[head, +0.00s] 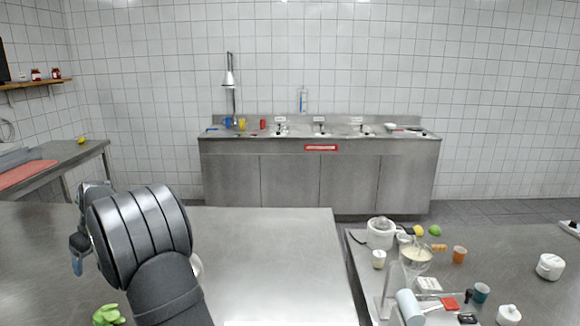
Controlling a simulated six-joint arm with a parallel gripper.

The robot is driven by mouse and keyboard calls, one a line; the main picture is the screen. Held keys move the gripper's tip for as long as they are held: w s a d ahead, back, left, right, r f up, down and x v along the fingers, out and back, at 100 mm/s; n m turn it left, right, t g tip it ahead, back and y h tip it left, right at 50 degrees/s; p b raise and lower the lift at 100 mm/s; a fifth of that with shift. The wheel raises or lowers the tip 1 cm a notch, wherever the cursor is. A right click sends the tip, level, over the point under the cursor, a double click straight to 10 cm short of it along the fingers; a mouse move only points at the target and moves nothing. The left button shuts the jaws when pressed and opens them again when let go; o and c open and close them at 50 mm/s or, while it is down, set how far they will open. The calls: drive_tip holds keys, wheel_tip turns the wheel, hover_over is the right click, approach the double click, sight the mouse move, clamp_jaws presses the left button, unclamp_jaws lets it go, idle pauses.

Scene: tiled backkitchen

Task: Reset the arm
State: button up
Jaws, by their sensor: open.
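My arm rises from the bottom edge at the left of the head view, with its large dark rounded joint in front of the steel table (270,265). My gripper (78,254) shows only in part at the left of that joint, above the table. It is open, and I see nothing held in it. Much of the gripper is hidden behind my arm. A green object (108,315) lies on the table below it, near the bottom edge. A white rounded thing (196,266) is mostly hidden behind my arm.
The table's middle is clear. A sink counter (320,175) stands at the back wall.

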drive_tip(key=s+a+f, duration=0.1)
drive_tip(key=a, duration=0.7)
drive_tip(key=s+a+f, duration=0.2)
drive_tip(key=a, duration=0.6)
drive_tip(key=shift+a+f+n, duration=0.15)
drive_tip(key=shift+a+n, duration=0.2)
drive_tip(key=shift+n, duration=0.05)
drive_tip(key=shift+d, duration=0.1)
drive_tip(key=w+d+r, duration=0.1)
drive_tip(key=d, duration=0.7)
drive_tip(key=w+d+r, duration=0.2)
drive_tip(key=d, duration=0.6)
drive_tip(key=shift+d+r+m, duration=0.15)
drive_tip(key=shift+d+m, duration=0.25)
